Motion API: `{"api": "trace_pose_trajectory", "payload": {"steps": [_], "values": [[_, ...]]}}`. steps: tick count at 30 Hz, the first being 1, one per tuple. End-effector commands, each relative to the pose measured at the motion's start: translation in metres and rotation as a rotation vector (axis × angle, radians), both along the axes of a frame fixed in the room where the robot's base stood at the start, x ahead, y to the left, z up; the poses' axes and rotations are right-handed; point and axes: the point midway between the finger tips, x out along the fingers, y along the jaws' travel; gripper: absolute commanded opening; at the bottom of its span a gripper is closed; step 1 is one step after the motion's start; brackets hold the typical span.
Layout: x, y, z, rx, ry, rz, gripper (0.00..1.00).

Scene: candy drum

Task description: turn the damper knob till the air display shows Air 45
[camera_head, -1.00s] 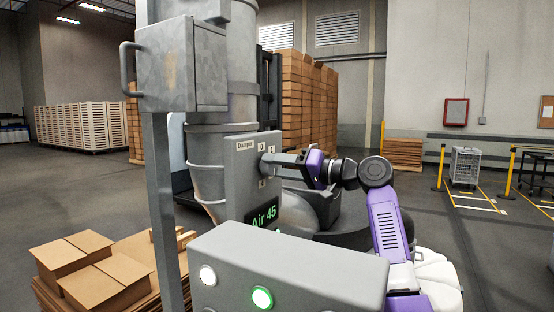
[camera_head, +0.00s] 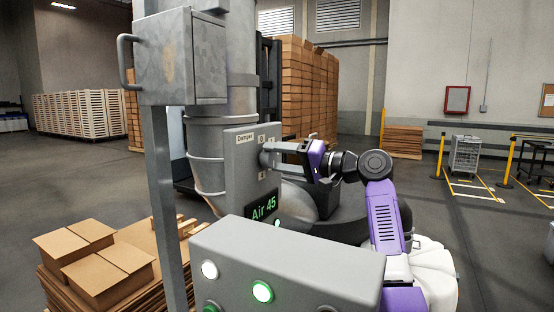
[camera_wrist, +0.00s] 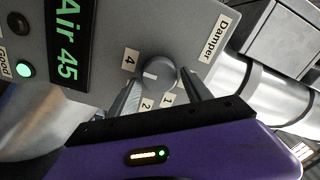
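The grey damper knob (camera_wrist: 157,72) sits on the panel (camera_head: 240,165) among number labels, with its white mark towards the left in the wrist view. The air display (camera_head: 263,206) reads Air 45 in green, and the wrist view shows the same reading (camera_wrist: 67,38). A green light (camera_wrist: 25,69) beside it, labelled Good, is lit. My gripper (camera_wrist: 160,78) is at the knob, with one fingertip on each side. The fingers stand apart, and I see no clear grip on the knob. In the head view my gripper (camera_head: 272,153) hides most of the knob.
A grey button box (camera_head: 290,262) with lit buttons stands in front, below the panel. A metal post with a grey cabinet (camera_head: 180,58) is to the left. Cardboard boxes (camera_head: 95,250) lie on a pallet at the lower left. Open floor lies to the right.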

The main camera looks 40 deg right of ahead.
Motion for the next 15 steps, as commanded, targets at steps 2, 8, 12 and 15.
{"api": "trace_pose_trajectory", "payload": {"steps": [2, 8, 12, 15], "values": [[0.0, 0.001, 0.0, -0.001, 0.001, 0.002, 0.68], [0.0, 0.002, -0.001, -0.002, 0.002, 0.003, 0.68], [-0.003, 0.0, -0.001, -0.002, 0.001, 0.003, 0.68], [-0.013, -0.004, -0.003, -0.002, 0.001, 0.003, 0.68]]}}
